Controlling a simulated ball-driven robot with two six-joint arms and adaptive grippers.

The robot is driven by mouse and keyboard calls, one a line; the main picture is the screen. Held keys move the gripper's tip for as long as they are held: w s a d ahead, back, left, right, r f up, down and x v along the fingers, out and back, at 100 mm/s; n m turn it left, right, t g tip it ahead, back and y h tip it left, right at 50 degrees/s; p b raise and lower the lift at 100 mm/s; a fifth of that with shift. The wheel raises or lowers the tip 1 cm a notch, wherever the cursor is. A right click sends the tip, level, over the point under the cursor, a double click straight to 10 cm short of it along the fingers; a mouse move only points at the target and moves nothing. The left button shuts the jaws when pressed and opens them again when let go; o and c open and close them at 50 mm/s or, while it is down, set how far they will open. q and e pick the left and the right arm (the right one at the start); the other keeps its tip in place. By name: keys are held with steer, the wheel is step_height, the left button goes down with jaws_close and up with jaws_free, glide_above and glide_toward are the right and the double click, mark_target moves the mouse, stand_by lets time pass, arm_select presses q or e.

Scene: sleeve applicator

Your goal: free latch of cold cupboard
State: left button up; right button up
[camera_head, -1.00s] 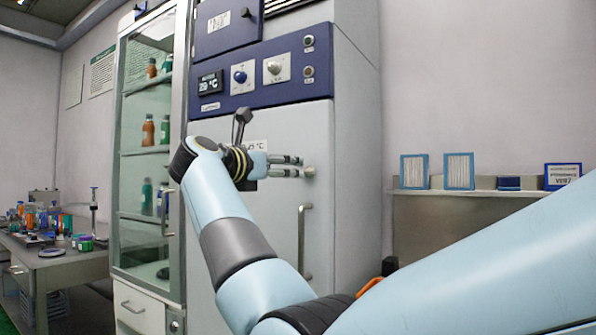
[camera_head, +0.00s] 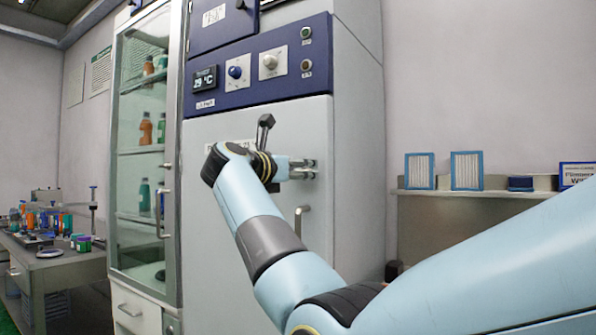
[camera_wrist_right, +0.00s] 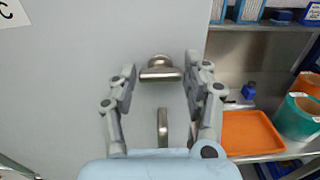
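The cold cupboard (camera_head: 225,275) is a tall pale grey cabinet with a blue control panel. Its latch (camera_wrist_right: 160,66) is a small metal knob with a crosspiece near the right edge of the door; in the head view it is mostly hidden by the fingers. My right gripper (camera_head: 306,168) is at the latch. In the wrist view my right gripper (camera_wrist_right: 164,72) is open, one finger on each side of the latch, with a gap visible on both sides. The door's vertical metal handle (camera_head: 301,224) is below the latch; it also shows in the wrist view (camera_wrist_right: 163,127). My left gripper is not in view.
A glass-door cabinet (camera_head: 117,245) with bottles stands to the left. A metal shelf (camera_head: 450,195) with framed filters is at the right. In the wrist view, an orange tray (camera_wrist_right: 250,132) and a teal container (camera_wrist_right: 297,120) stand right of the cupboard.

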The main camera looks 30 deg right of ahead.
steer(key=c, duration=0.6)
steer(key=shift+n+p, duration=0.35)
steer(key=shift+n, duration=0.05)
steer(key=shift+c, duration=0.2)
steer(key=shift+r+n+p, duration=0.2)
steer(key=shift+n+p, duration=0.7)
steer(key=shift+p, duration=0.1)
steer(key=n+p, duration=1)
steer(key=shift+w+a+f+n+p, duration=0.1)
steer(key=shift+w+n+p, duration=0.1)
steer(key=shift+n+p, duration=0.2)
steer(key=n+p, duration=0.2)
steer(key=n, duration=0.1)
steer(key=shift+f+p, duration=0.15)
steer(key=shift+p, duration=0.15)
steer(key=shift+f+n+p, duration=0.15)
steer(key=shift+n+p, duration=0.55)
steer(key=shift+n, duration=0.2)
steer(key=o, duration=1.2)
steer(key=shift+w+f, duration=0.1)
steer(key=shift+c, duration=0.2)
